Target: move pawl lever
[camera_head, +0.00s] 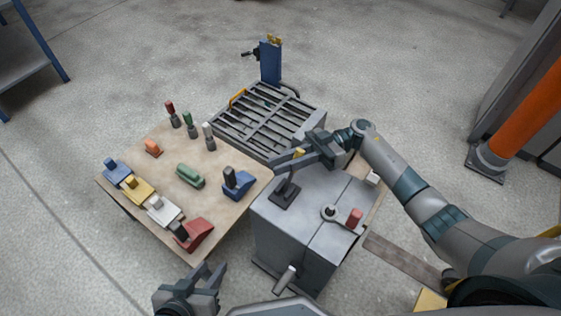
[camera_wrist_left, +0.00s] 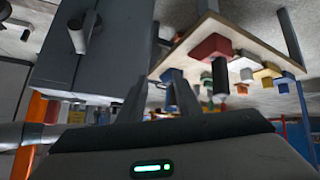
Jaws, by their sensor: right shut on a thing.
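A dark lever, which looks like the pawl lever (camera_head: 285,190), stands on a dark base plate on top of the grey cabinet (camera_head: 270,238). My right gripper (camera_head: 284,161) is over its upper end, and its jaws are shut on the lever, whose top is partly hidden by them. A small yellow piece (camera_head: 299,153) shows beside the jaws. My left gripper (camera_head: 206,274) is low at the front, in front of the cabinet and away from the lever. Its fingers stand apart and empty, as the left wrist view (camera_wrist_left: 158,92) also shows.
The cabinet top also bears a round hub with a crank arm and red knob (camera_head: 355,217). A wooden table (camera_head: 165,150) to the left carries several coloured blocks and handles. Behind is a slatted grey rack (camera_head: 268,118) with a blue post (camera_head: 270,62). An orange column (camera_head: 525,105) stands right.

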